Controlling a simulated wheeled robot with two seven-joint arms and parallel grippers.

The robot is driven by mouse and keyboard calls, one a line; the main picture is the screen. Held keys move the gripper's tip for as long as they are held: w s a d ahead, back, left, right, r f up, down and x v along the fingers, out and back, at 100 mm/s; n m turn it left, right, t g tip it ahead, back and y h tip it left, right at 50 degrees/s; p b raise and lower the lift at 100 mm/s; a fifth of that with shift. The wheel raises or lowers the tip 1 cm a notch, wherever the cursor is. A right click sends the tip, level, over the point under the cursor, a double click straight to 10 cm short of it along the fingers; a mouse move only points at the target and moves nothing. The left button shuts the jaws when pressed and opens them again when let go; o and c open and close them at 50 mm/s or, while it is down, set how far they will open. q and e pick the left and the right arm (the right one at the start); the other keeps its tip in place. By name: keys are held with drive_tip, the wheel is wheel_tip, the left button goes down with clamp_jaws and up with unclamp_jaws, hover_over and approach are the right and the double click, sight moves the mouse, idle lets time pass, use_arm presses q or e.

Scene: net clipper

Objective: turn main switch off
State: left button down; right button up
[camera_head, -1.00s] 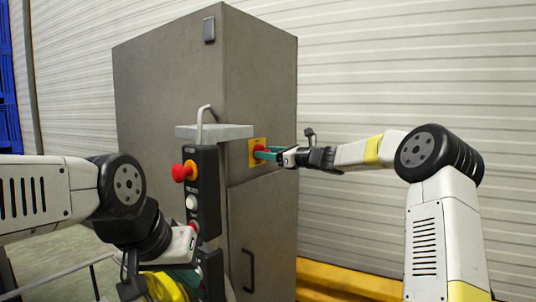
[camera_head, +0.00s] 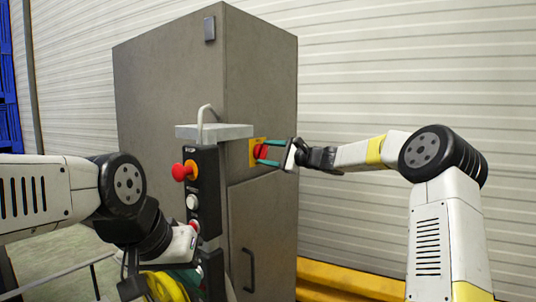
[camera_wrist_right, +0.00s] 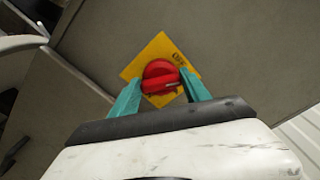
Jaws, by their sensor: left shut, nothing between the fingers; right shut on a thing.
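The main switch is a red rotary knob (camera_head: 261,151) on a yellow plate (camera_head: 252,160) on the side of the grey cabinet. In the right wrist view the red knob (camera_wrist_right: 160,75) sits between two teal fingertips, on the yellow plate (camera_wrist_right: 157,47) with dark lettering that appears to read OFF. My right gripper (camera_head: 270,152) is at the knob, its fingers shut on it; it also shows in the right wrist view (camera_wrist_right: 158,84). My left gripper (camera_head: 165,285) is low at the left, beside the control post; its fingertips are mostly hidden.
A black control post (camera_head: 205,180) with a red button (camera_head: 184,171) and a grey top shelf (camera_head: 214,131) stands in front of the grey cabinet (camera_head: 170,90). The cabinet door has a handle (camera_head: 249,268). A yellow barrier (camera_head: 345,280) lies at the lower right.

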drive_tip(key=n, duration=0.5)
drive_tip(key=shift+f+n, duration=0.15)
drive_tip(key=shift+n, duration=0.25)
idle(0.4)
drive_tip(key=o, duration=1.4)
drive_tip(key=v, duration=0.8)
drive_tip(key=shift+a, duration=0.1)
